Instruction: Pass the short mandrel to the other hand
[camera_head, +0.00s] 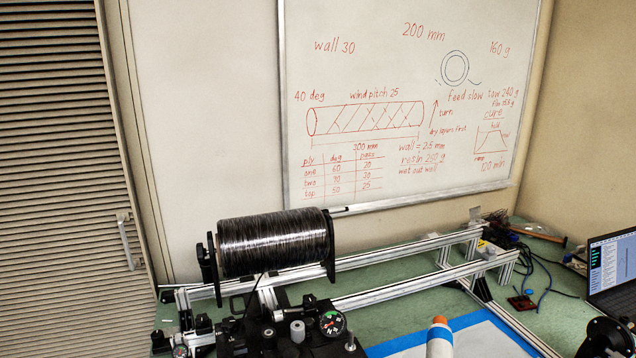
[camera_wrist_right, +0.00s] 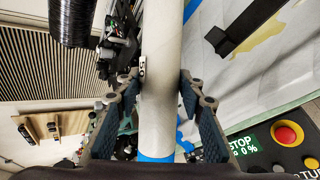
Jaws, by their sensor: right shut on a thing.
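My right gripper (camera_wrist_right: 162,85) is shut on a pale grey tube, the short mandrel (camera_wrist_right: 160,75), in the right wrist view. A finger lies on each side of the tube. The tube runs out through the top of that view, and a blue band (camera_wrist_right: 155,157) shows at its near end. In the head view a pale upright cylinder (camera_head: 439,332) with an orange top and a blue band is cut off at the bottom edge; I cannot tell whether it is the same piece. My left gripper is not in view.
A spool of black tow (camera_head: 272,243) sits on the winder, whose aluminium rails (camera_head: 400,291) cross the green bench (camera_head: 395,318). A laptop (camera_head: 613,270) and cables (camera_head: 540,270) are at the right. A red stop button (camera_wrist_right: 287,134) shows in the wrist view.

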